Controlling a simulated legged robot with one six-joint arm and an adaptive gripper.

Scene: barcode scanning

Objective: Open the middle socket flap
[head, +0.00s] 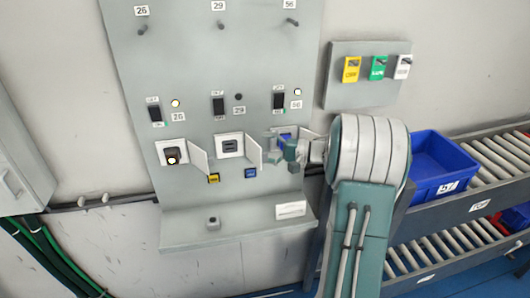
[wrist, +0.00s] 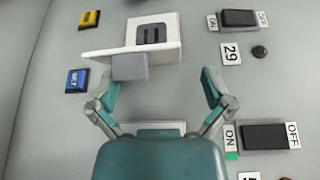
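The middle socket (head: 229,145) is a white-framed socket with a dark grey face, in the column marked 29. It also shows at the top of the wrist view (wrist: 152,35). Its white flap (head: 253,153) stands swung out from the panel on the socket's right side. In the wrist view the flap (wrist: 105,53) is seen nearly edge-on, with a grey block-like part (wrist: 130,67) on it. My gripper (wrist: 158,97) is open and empty, its fingers spread apart just below the flap in that view. In the head view my gripper (head: 287,149) covers part of the right socket.
The left socket (head: 172,151) has its flap (head: 198,160) open. The right flap (head: 307,139) also stands out. Black switches (head: 218,105) are above. A blue bin (head: 440,165) stands on rollers at right.

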